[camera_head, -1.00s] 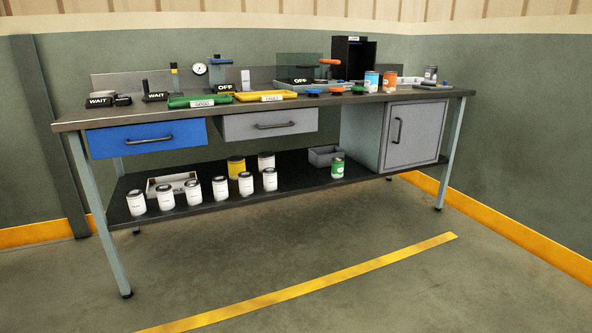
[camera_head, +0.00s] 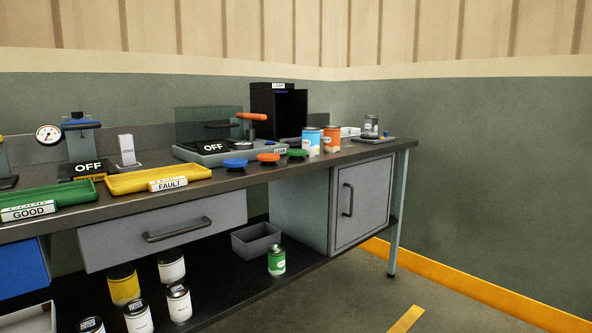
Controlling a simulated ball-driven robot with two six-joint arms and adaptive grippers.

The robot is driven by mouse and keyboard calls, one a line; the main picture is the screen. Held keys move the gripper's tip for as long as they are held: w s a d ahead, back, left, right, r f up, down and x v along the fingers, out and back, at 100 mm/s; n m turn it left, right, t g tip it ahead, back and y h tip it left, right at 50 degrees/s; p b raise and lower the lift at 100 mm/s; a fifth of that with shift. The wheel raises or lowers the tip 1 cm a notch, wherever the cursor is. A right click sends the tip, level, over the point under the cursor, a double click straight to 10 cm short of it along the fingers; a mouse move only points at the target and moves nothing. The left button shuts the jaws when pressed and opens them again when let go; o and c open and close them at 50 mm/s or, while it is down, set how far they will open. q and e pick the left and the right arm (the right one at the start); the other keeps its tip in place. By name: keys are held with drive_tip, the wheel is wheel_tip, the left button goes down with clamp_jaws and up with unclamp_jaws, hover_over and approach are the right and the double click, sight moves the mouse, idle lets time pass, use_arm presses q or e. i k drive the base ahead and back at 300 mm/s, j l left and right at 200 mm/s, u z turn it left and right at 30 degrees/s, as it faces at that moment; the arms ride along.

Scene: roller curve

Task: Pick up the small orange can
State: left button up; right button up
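The small orange can (camera_head: 332,139) stands upright on the workbench top, towards its right end. A blue can (camera_head: 311,142) of similar size stands close to its left. Neither of my grippers shows in the head view, so their state and place are hidden.
The workbench (camera_head: 290,170) runs along the wall. Blue, orange and green knobs (camera_head: 268,158) lie left of the cans, a black box (camera_head: 277,111) stands behind them, and a grey can (camera_head: 371,125) stands to the right. A yellow tray (camera_head: 135,181) lies further left. Floor is clear at front right.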

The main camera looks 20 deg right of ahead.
sight(332, 133)
drive_tip(key=i+j+z, duration=0.15)
drive_tip(key=i+z, duration=0.25)
drive_tip(key=i+j+z, duration=0.4)
drive_tip(key=i, duration=0.15)
drive_tip(key=i+j+z, duration=0.4)
drive_tip(key=i+l+u, duration=0.1)
drive_tip(key=i+l, duration=0.55)
